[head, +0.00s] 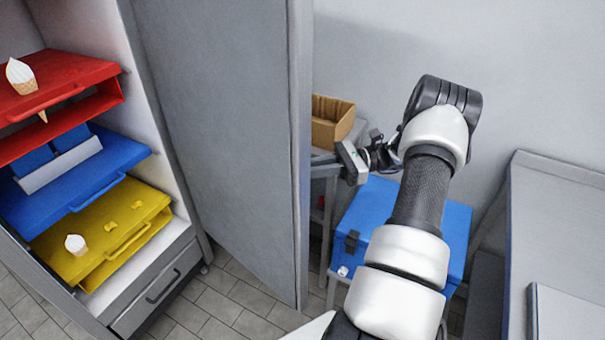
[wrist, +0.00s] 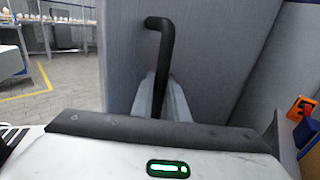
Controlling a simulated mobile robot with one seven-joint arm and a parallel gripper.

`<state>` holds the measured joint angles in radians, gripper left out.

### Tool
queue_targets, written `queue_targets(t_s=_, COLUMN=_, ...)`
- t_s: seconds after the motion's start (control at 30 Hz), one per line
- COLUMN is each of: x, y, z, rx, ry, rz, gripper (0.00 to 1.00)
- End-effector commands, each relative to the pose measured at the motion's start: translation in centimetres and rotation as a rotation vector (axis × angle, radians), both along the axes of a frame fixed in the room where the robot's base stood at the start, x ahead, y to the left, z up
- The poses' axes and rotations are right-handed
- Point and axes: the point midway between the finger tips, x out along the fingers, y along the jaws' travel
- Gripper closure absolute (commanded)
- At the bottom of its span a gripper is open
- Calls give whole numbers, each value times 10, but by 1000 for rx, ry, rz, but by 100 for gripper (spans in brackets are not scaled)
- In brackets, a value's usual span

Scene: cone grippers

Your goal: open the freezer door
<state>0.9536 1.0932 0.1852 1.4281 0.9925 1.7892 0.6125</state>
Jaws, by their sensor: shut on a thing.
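The freezer door (head: 225,130) is a tall grey panel standing wide open, swung out to the right of the freezer cabinet (head: 185,235). The interior shows red (head: 75,68), blue (head: 125,160) and yellow (head: 150,200) trays. My gripper (head: 348,162) is on the far side of the door, just right of its free edge. In the wrist view the black bar handle (wrist: 160,45) rises from between the fingers of my gripper (wrist: 160,100), which is shut on it. The handle is hidden in the head view, and its lower part is hidden in the wrist view.
A blue box (head: 365,205) and an open cardboard box (head: 332,120) stand behind my arm, right of the door. A grey counter (head: 560,210) is at the far right. Tiled floor (head: 235,315) shows below the door.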

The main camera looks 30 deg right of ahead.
Motion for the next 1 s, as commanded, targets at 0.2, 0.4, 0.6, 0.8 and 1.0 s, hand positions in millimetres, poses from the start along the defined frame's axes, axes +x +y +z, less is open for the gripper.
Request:
queue_targets(t_s=0.2, x=6, y=2, z=4, rx=6, ry=-10, rz=6, gripper=100)
queue_targets(t_s=0.4, x=6, y=2, z=4, rx=6, ry=-10, rz=7, gripper=100)
queue_targets(t_s=0.6, x=5, y=2, z=3, rx=4, ry=-7, rz=7, gripper=68)
queue_targets(t_s=0.8, x=3, y=0, z=2, rx=3, ry=-4, rz=6, gripper=68)
queue_targets(t_s=1.0, x=0, y=-11, z=1, rx=2, ry=-4, rz=3, gripper=68)
